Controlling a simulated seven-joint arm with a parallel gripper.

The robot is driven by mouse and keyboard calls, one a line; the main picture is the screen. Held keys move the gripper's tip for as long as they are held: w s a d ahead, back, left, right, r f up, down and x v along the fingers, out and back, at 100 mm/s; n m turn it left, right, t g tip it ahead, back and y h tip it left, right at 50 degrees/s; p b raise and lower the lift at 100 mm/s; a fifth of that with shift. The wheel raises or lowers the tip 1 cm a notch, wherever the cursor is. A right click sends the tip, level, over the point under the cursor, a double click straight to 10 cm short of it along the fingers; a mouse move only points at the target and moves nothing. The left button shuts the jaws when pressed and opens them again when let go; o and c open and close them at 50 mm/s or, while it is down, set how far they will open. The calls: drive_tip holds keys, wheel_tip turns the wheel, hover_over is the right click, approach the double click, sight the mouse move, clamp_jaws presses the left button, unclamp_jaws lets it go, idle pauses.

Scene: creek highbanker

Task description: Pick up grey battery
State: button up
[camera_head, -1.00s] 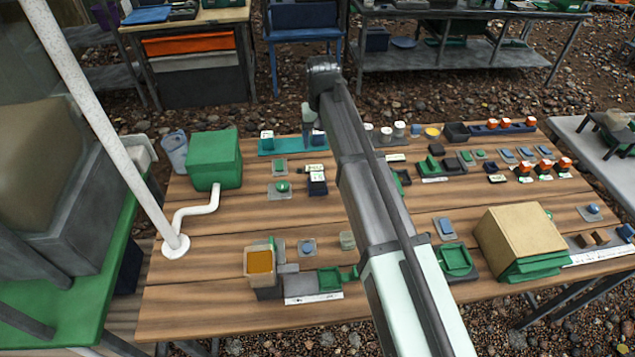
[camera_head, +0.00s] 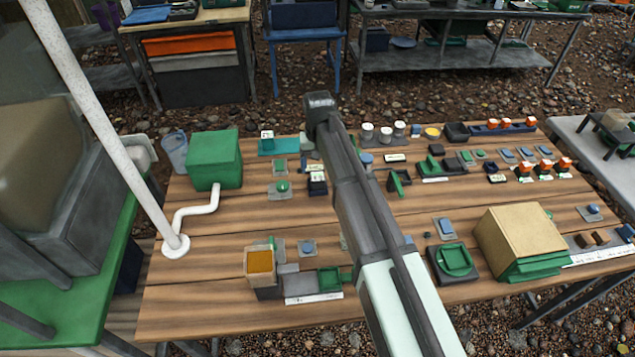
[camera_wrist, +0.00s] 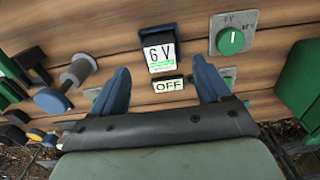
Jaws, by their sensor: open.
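The battery (camera_head: 317,186) is a small dark grey box with a white and green "6 V" label. It stands on the wooden table, left of my arm in the head view. In the wrist view the battery (camera_wrist: 158,52) is upright at top centre, with an "OFF" plate (camera_wrist: 169,85) on its near side. My gripper (camera_wrist: 163,76) is open and empty. Its two blue fingers point toward the battery, one on each side of the "OFF" plate, and the battery lies just beyond the gap between the tips. In the head view the gripper is mostly hidden by my arm.
A green knob on a grey plate (camera_wrist: 232,40) is right of the battery in the wrist view. A green box (camera_head: 214,160) stands at the table's back left.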

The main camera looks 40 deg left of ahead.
sight(317, 176)
drive_tip(key=shift+a+f, duration=0.15)
drive_tip(key=shift+f, duration=2.1)
drive_tip(key=shift+c, duration=0.4)
drive_tip(key=c, duration=1.2)
